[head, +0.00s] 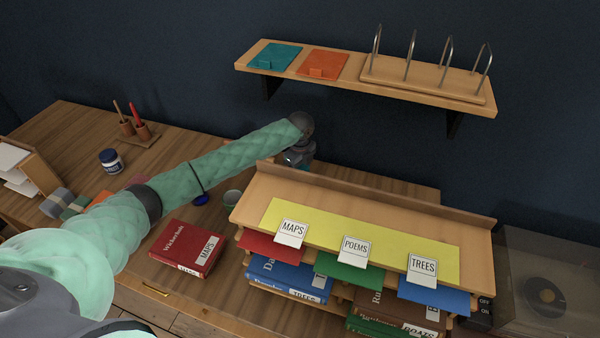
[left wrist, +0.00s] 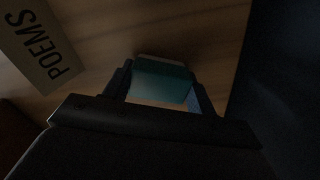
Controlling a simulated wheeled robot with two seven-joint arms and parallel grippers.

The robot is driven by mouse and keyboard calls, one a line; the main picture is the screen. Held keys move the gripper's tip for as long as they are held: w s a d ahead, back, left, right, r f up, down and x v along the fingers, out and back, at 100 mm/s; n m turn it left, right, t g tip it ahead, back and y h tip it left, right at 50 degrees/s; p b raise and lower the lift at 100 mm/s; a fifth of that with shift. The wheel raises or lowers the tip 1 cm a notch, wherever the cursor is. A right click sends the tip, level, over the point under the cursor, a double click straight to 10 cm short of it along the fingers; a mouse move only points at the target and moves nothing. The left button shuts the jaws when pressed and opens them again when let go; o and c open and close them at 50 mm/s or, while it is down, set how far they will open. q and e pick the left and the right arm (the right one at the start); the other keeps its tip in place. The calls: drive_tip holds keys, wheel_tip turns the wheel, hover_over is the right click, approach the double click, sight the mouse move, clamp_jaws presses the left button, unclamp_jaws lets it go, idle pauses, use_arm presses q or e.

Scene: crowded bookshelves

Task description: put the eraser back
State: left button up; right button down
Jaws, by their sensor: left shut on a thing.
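My left gripper (head: 298,158) is behind the back edge of the wooden book rack, low over the desk. In the left wrist view the gripper (left wrist: 162,95) is shut on a small teal block with a paler end, which looks like the eraser (left wrist: 160,80). A wooden surface lies behind the block; I cannot tell whether the block touches it. The head view mostly hides the block behind the gripper and rack. My right gripper is not in view.
The book rack (head: 365,205) carries MAPS, POEMS and TREES cards. A POEMS card (left wrist: 40,50) shows in the wrist view. A wall shelf (head: 420,92) holds a teal folder (head: 275,56), an orange folder (head: 322,64) and a wire rack. A red book (head: 185,247) lies on the desk.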

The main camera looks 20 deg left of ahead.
sight(300, 168)
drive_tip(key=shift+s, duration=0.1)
use_arm(q)
drive_tip(key=o, duration=0.9)
drive_tip(key=shift+r, duration=0.3)
wheel_tip(300, 168, up, 10)
drive_tip(key=b, duration=0.4)
drive_tip(key=shift+d, duration=0.1)
drive_tip(key=shift+r, duration=0.8)
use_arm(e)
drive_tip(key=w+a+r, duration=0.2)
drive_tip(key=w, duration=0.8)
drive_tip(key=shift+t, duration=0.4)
